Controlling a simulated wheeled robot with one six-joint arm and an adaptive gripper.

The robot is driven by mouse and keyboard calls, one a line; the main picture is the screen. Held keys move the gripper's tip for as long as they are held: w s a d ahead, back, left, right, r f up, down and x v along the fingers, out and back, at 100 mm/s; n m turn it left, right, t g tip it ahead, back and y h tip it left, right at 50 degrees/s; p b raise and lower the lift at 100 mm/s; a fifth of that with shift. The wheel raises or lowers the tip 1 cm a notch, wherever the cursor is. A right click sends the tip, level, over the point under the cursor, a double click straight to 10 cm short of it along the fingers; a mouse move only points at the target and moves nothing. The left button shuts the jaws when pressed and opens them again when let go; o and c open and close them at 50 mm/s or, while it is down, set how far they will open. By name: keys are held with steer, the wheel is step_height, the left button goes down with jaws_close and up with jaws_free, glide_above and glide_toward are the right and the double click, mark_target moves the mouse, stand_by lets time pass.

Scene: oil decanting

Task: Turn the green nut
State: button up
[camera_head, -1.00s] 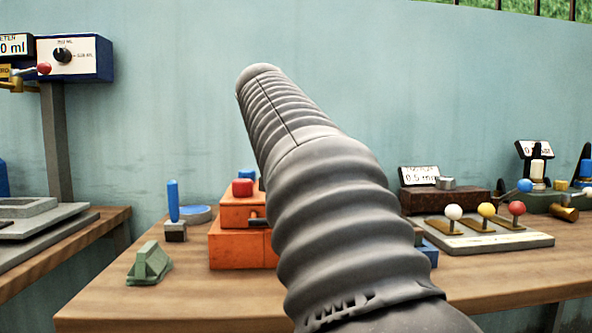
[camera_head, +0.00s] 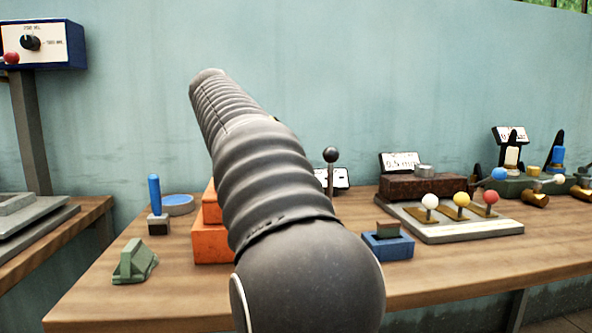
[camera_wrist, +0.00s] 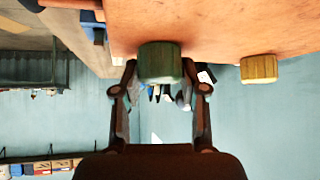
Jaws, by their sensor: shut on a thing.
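In the wrist view, the green nut (camera_wrist: 160,63) is a short dark green cylinder on an orange surface (camera_wrist: 220,25). My gripper (camera_wrist: 161,76) is shut on it, one finger on each side. A yellow nut (camera_wrist: 258,68) sits on the same surface to the right, apart from my fingers. In the head view, my arm covers most of the orange machine (camera_head: 211,243). The green nut and my gripper are hidden there.
On the wooden bench stand a green wedge-shaped piece (camera_head: 134,262), a blue-handled tool (camera_head: 155,200), a blue box (camera_head: 388,245) and a panel with white, yellow and red knobs (camera_head: 460,228). A black-knobbed lever (camera_head: 331,165) stands behind my arm.

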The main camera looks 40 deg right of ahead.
steer(key=shift+s+f, duration=0.1)
steer(key=o, duration=1.2)
steer(key=shift+s+d, duration=0.1)
steer(key=shift+d, duration=0.05)
steer(key=shift+c, duration=0.2)
steer(key=shift+w+a+r, duration=0.2)
steer(key=shift+a+r, duration=0.1)
steer(key=shift+a, duration=0.05)
steer(key=shift+v, duration=3.4)
